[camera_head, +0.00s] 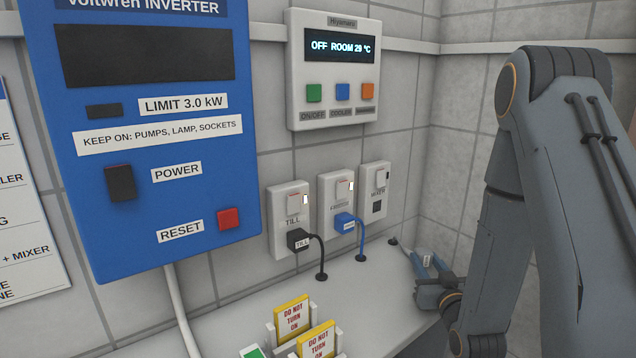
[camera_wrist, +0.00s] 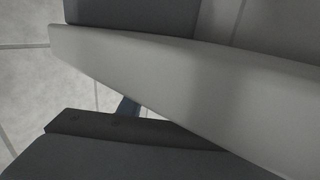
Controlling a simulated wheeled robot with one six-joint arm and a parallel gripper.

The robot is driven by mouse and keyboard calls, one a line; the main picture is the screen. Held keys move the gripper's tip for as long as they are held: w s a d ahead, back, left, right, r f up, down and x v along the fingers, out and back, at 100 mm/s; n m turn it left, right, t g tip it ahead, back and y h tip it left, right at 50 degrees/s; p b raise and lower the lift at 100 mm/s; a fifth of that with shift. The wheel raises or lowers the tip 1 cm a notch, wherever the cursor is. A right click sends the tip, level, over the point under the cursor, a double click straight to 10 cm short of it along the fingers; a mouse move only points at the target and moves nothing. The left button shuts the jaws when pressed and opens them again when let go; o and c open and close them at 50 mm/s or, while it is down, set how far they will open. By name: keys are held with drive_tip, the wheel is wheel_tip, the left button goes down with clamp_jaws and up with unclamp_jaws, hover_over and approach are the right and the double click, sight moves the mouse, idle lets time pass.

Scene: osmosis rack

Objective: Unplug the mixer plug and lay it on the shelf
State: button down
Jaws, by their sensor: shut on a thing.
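The socket labelled MIXER (camera_head: 375,190) is on the wall, the rightmost of three, with no plug in it. A small grey-blue plug with a white label (camera_head: 427,261) is at the right end of the pale shelf (camera_head: 370,290). A dark cord runs from it to a grommet (camera_head: 393,241) on the shelf. My gripper (camera_head: 437,283) is shut on this plug, low near the shelf's right edge. I cannot tell whether the plug touches the shelf. The wrist view shows a pale grey band and dark finger parts very close up; the plug is not clear there.
The TILL plug (camera_head: 298,240) and a blue plug (camera_head: 345,222) sit in the two other sockets. Yellow DO NOT TURN ON signs (camera_head: 291,315) stand at the shelf's front. A blue inverter (camera_head: 150,150) and a control panel (camera_head: 335,75) hang above.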

drive_tip(key=shift+f+b, duration=0.45)
drive_tip(key=shift+f, duration=0.25)
drive_tip(key=c, duration=1.2)
unclamp_jaws()
drive_tip(key=shift+o, duration=0.5)
drive_tip(key=o, duration=1.1)
drive_tip(key=shift+s+d+r+p, duration=0.1)
drive_tip(key=shift+s+r+p, duration=0.3)
drive_tip(key=shift+s, duration=0.75)
drive_tip(key=shift+s+a+r+p, duration=0.1)
drive_tip(key=shift+s+r+p, duration=0.25)
drive_tip(key=shift+s, duration=0.85)
drive_tip(key=shift+s+d+r+p, duration=0.1)
drive_tip(key=shift+s+r+p, duration=0.3)
drive_tip(key=shift+s, duration=0.75)
